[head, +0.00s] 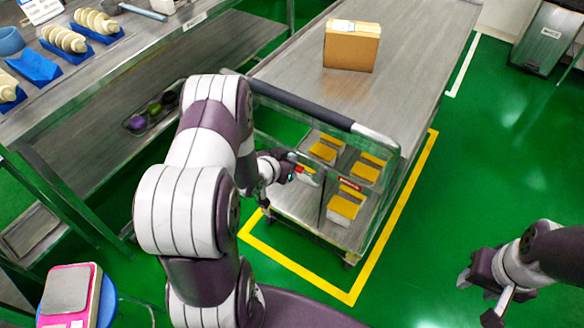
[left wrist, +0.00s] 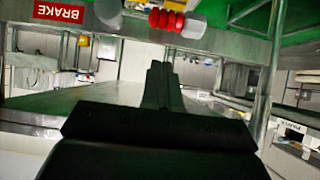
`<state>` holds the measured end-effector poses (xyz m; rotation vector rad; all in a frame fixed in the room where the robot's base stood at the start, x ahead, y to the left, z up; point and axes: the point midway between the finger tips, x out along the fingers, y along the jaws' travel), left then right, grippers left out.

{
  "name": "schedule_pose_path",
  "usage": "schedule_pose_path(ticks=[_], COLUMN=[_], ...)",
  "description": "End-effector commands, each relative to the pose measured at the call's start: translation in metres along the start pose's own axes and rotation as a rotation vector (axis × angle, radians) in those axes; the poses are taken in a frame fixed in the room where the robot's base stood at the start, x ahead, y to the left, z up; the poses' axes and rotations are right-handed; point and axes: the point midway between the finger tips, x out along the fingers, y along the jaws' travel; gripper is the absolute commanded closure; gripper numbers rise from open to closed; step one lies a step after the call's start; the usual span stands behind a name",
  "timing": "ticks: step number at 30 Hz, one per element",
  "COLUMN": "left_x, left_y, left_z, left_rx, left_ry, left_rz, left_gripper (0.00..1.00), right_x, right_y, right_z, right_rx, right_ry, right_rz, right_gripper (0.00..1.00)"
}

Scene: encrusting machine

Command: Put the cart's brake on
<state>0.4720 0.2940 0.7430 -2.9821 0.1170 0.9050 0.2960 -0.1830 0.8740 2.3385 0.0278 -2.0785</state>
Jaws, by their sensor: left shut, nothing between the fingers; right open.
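In the left wrist view the lever's ribbed red grip (left wrist: 167,20) is at the top, and the red BRAKE label (left wrist: 59,12) appears upside down. My left gripper (head: 287,172) is shut and empty close to the lever; its fingertips (left wrist: 160,68) appear below the grip, apart from it in that picture. My right gripper (head: 477,299) is open and empty, far right.
The cart carries several boxes with yellow tops (head: 343,207). A cardboard box (head: 352,46) stands on the long metal table (head: 420,30). A shelved workbench (head: 130,62) is at left, a scale (head: 68,292) at lower left. Green floor is clear at right.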

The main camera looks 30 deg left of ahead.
Motion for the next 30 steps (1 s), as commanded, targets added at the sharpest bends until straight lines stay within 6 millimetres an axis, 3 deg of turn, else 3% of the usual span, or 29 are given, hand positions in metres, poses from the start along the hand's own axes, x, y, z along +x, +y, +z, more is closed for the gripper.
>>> schedule_pose_path(ticks=[3, 9, 30], left_x=[0.018, 0.032, 0.036], left_y=[0.0, 0.0, -0.003], left_z=[0.014, 0.027, 0.032], left_rx=[-0.001, 0.0, -0.053], left_ry=[-0.002, -0.002, 0.0], left_rz=[0.001, 0.0, 0.033], left_gripper=[1.0, 1.0, 1.0], right_x=[0.007, 0.01, 0.011], right_y=[0.0, 0.0, 0.0], right_z=[0.001, 0.001, 0.001], right_rx=[0.0, 0.0, 0.0], right_ry=[0.0, 0.0, 0.0], right_rz=[0.0, 0.0, 0.0], right_gripper=[0.57, 0.57, 0.57])
